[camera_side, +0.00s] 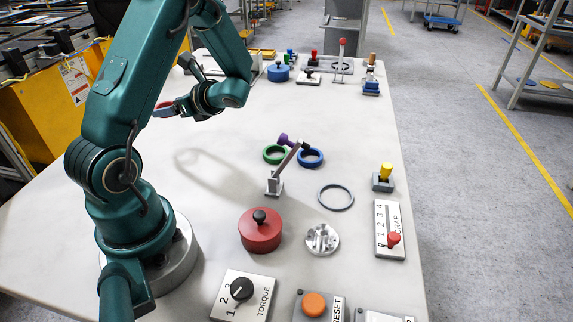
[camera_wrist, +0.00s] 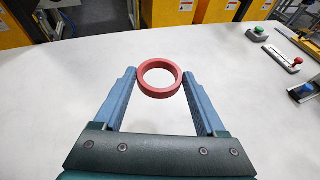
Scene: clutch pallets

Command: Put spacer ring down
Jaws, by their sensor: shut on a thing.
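A red ring, which I take as the spacer ring, shows in the wrist view (camera_wrist: 160,93) between the two blue-grey fingers of my gripper (camera_wrist: 160,77). The fingers touch its left and right sides, and its opening faces the camera.
A green ring (camera_side: 266,153), a blue ring (camera_side: 321,158) and a grey ring (camera_side: 322,203) lie mid-table by a tilted lever (camera_side: 285,168). A red lidded pot (camera_side: 260,235) and a silver disc (camera_side: 322,240) stand nearer. The table below the gripper is clear.

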